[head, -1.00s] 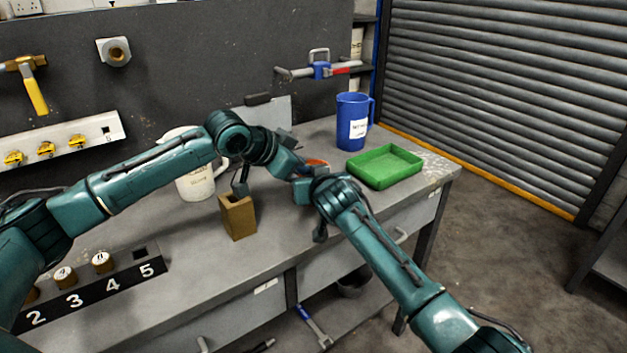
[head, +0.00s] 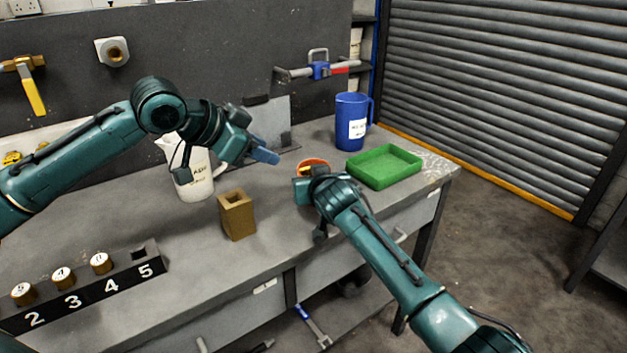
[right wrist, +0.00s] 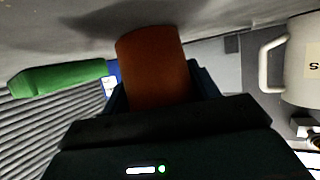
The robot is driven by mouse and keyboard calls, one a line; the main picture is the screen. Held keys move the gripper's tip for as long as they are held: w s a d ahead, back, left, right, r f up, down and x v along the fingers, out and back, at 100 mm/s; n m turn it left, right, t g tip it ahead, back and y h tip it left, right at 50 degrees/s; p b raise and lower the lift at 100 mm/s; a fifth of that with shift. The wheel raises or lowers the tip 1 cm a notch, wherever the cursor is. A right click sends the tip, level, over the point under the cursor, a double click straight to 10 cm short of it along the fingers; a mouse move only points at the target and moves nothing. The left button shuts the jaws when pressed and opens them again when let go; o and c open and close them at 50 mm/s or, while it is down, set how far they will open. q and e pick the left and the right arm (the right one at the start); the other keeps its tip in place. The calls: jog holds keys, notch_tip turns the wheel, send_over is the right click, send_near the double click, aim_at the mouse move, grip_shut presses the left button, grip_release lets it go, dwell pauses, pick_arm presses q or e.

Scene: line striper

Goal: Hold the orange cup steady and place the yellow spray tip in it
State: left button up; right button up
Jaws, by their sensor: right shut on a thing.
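The orange cup (head: 314,162) stands on the bench, its lower part hidden behind my right gripper (head: 306,186) in the head view. In the right wrist view the orange cup (right wrist: 153,65) sits between the fingers, and my right gripper is shut on it. A small yellow bit, apparently the yellow spray tip (head: 306,171), shows inside the cup's rim. My left gripper (head: 265,153) is above the bench, left of the cup and apart from it. I see nothing in its blue fingers, but their gap is not clear.
A green tray (head: 384,166) lies right of the cup, with a blue jug (head: 352,122) behind it. A white jug (head: 194,180) and a brown square holder (head: 237,215) stand to the left. A numbered black rack (head: 88,292) is at the front left.

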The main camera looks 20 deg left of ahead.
dwell(0.3)
jog(key=o, duration=1.1)
jog(key=shift+a, duration=0.1)
jog(key=shift+c, duration=0.2)
jog(key=shift+s, duration=0.15)
